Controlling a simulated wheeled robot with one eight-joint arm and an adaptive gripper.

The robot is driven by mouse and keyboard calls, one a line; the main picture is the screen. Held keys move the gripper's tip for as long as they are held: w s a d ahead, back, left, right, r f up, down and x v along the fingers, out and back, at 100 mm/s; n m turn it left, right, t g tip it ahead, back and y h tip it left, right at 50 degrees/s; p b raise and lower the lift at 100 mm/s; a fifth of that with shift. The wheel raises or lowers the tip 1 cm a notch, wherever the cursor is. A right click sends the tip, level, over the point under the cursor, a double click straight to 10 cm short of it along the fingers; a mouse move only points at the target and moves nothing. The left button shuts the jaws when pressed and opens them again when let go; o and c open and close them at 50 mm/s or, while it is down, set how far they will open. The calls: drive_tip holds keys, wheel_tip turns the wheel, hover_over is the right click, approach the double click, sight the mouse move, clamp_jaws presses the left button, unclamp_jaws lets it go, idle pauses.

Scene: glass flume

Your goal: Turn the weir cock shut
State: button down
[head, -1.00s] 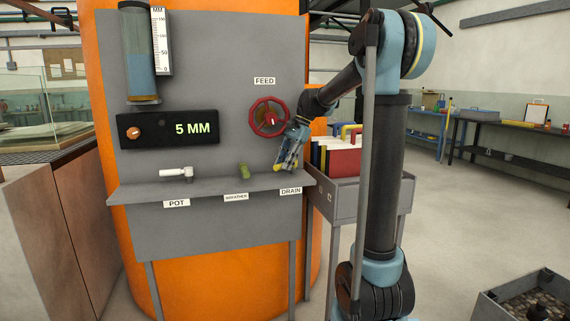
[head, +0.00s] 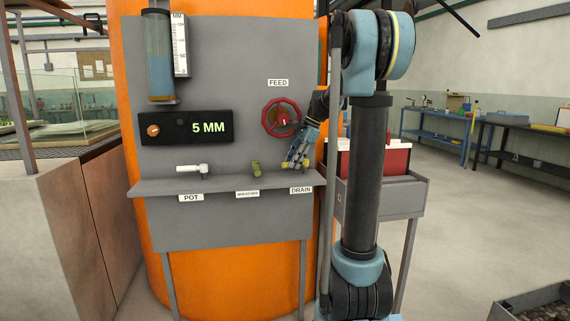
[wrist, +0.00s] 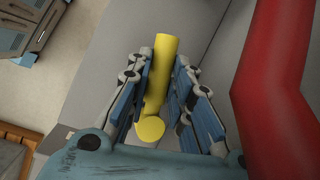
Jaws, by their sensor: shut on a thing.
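My gripper (head: 298,160) is at the right end of the shelf, above the DRAIN label (head: 301,190). In the wrist view its fingers (wrist: 165,90) lie on both sides of a yellow cock handle (wrist: 165,55), and they are shut on it. A round yellow end (wrist: 151,128) shows below the handle. In the head view the fingers mostly hide this cock. A white cock (head: 192,168) stands above the POT label, its handle pointing left. A small green cock (head: 256,168) stands upright above a middle label (head: 247,194). I see no label that clearly reads weir.
A red FEED handwheel (head: 281,118) is just above my gripper; its red rim (wrist: 268,90) fills the wrist view's right. The panel carries a "5 MM" display (head: 207,127) and a sight tube (head: 159,55).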

idle(0.3)
drive_tip(key=c, duration=1.4)
unclamp_jaws()
drive_tip(key=shift+c, duration=0.2)
drive_tip(key=shift+r, duration=0.1)
drive_tip(key=v, duration=1.1)
drive_tip(key=shift+d+r, duration=0.25)
drive_tip(key=shift+r, duration=0.05)
drive_tip(key=shift+c, duration=0.5)
